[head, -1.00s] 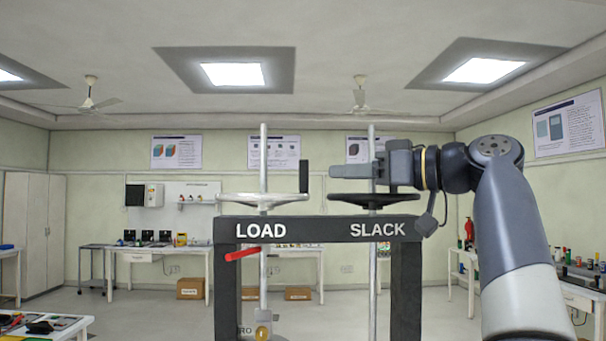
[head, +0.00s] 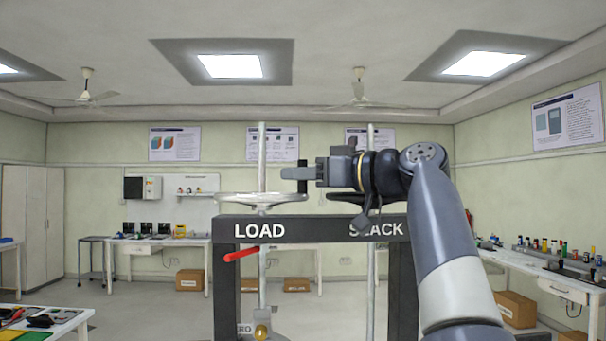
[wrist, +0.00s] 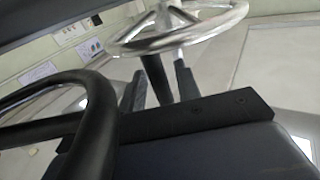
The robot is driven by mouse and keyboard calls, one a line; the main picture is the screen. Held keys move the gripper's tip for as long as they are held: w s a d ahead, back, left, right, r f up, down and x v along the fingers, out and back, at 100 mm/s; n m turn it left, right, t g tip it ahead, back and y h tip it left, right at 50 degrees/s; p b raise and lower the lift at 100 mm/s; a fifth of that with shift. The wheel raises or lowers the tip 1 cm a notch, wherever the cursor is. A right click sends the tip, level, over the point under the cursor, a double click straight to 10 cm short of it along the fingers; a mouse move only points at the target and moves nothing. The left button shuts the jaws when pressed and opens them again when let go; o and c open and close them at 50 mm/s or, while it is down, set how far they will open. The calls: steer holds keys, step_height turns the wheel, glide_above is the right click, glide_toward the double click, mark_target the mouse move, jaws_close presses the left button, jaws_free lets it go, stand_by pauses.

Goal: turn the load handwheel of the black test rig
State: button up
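The silver load handwheel (head: 248,198) sits level on its rod above the LOAD lettering of the black test rig (head: 308,230). A black upright grip (head: 303,162) stands on its right rim. My gripper (head: 300,173) reaches in from the right at the grip's height and hides part of it. In the wrist view, my gripper's two fingers (wrist: 162,88) are apart, with the black grip (wrist: 154,72) between them and gaps showing beside it. The silver wheel (wrist: 205,32) shows beyond. Whether a finger touches the grip I cannot tell.
The black slack handwheel (head: 345,198) lies just below my wrist, mostly hidden; its rim (wrist: 95,125) is large and close in the wrist view. A red lever (head: 241,254) sticks out below the LOAD lettering. Benches stand along the walls, well away.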

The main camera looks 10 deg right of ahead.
jaws_close()
steer(key=shift+s, duration=0.1)
stand_by(0.4)
